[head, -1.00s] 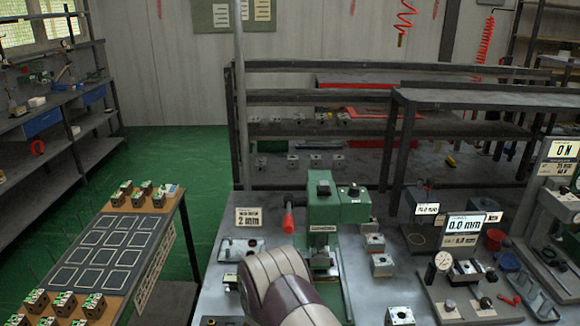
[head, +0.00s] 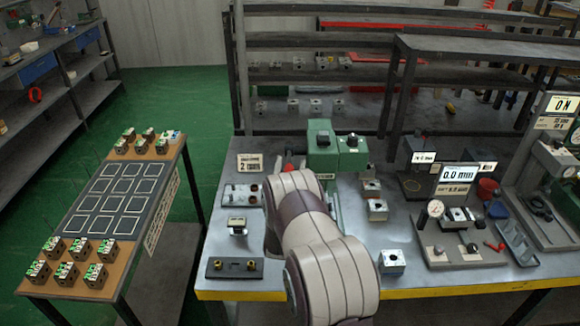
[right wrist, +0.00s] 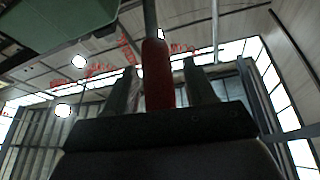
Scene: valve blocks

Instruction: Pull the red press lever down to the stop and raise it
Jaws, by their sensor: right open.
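The green press (head: 322,155) stands on the metal table, partly hidden behind my right arm. Only a little of its red lever (head: 288,167) shows in the head view, above my arm. In the right wrist view the red lever handle (right wrist: 157,75) hangs from a thin grey rod and sits between the two fingers of my right gripper (right wrist: 160,88). The fingers are open, one on each side of the handle, with a gap visible at least on the right side. My left gripper is in neither view.
Valve blocks (head: 377,210) stand right of the press, with a gauge stand (head: 433,210) farther right. A small tray (head: 240,196) and a block with two brass fittings (head: 234,267) lie on the left. A wooden-topped side table (head: 100,285) stands apart on the left.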

